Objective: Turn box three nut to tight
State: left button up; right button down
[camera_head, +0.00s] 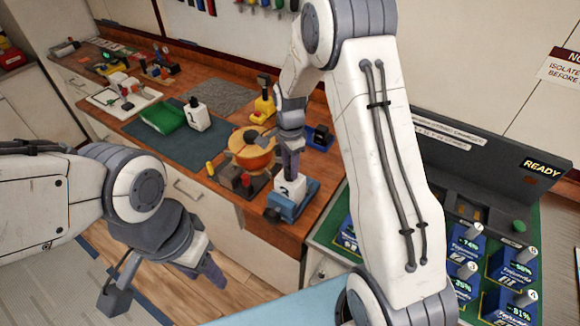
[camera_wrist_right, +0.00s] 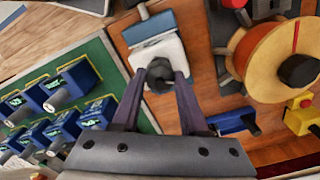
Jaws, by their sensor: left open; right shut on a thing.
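The white box marked 3 (camera_head: 290,188) sits in a blue vise (camera_head: 291,208) on the wooden bench. It also shows in the right wrist view (camera_wrist_right: 172,50), with the dark round nut (camera_wrist_right: 158,75) on its top. My right gripper (camera_head: 290,165) comes down onto the box from above. In the wrist view its fingers (camera_wrist_right: 159,88) are shut on the nut, one on each side. The fingers partly hide the nut; I cannot tell how tight it is. My left gripper (camera_head: 163,280) is open and empty, over the floor in front of the bench.
A round orange-and-wood device (camera_head: 247,152) stands close left of the vise. A yellow device (camera_head: 263,106) and a small blue block (camera_head: 319,137) are behind. The box marked 2 (camera_head: 198,117) stands on a dark mat. A green panel (camera_head: 330,232) with several blue meters (camera_head: 512,262) is at right.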

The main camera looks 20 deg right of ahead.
jog(key=shift+m, duration=1)
jog(key=shift+c, duration=2.1)
grip_release()
notch_tip(320, 180, up, 10)
jog(key=b, duration=0.2)
jog(key=shift+r+b, duration=0.25)
jog(key=shift+b, duration=0.15)
